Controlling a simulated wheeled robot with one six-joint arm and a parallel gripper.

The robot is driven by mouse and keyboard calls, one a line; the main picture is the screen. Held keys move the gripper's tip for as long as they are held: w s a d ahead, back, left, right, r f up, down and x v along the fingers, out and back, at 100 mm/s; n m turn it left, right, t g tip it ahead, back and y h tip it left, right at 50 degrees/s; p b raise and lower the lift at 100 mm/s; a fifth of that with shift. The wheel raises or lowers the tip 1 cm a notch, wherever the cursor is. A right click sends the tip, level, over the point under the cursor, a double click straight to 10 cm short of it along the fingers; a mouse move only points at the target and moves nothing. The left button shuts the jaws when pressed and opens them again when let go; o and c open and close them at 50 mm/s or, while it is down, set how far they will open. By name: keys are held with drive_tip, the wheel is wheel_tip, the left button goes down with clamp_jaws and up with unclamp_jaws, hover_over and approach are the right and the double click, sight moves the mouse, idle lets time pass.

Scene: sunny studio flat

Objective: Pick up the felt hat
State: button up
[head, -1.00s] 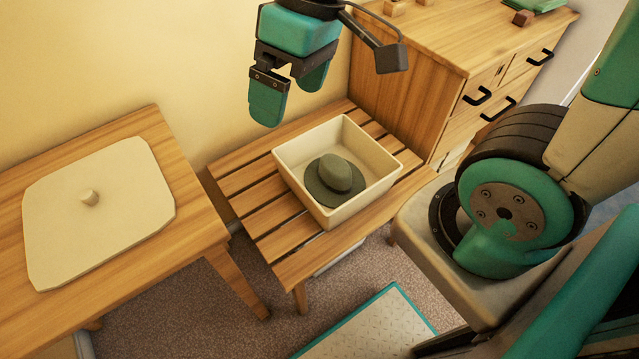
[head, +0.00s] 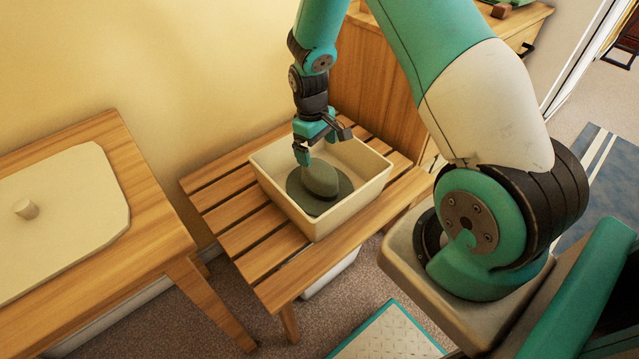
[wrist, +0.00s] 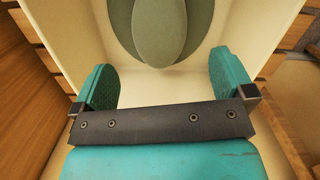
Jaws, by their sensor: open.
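The felt hat (head: 319,181) is grey-green with a rounded crown and a flat brim. It lies brim down inside a cream bin (head: 316,229) on a slatted wooden bench. My gripper (head: 310,152) is open and empty, pointing down at the bin, close above the hat's far side. In the wrist view the hat (wrist: 160,30) shows at the top, ahead of my gripper (wrist: 162,85), its upper end cut off by the frame. The two teal fingers stand wide apart, and the hat is not between them. Part of the hat's far brim is hidden in the head view.
The bin's walls surround the hat on all sides. The slatted bench (head: 222,213) has bare room left of the bin. A wooden table (head: 150,190) with a cream board (head: 85,215) stands at left. A wooden cabinet (head: 360,80) stands behind the bench.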

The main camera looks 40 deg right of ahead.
sight(320, 167)
drive_tip(key=f, duration=1)
drive_tip(key=shift+s+d+b, duration=0.25)
drive_tip(key=shift+s+b, duration=0.1)
drive_tip(key=shift+b, duration=0.05)
drive_tip(key=c, duration=0.9)
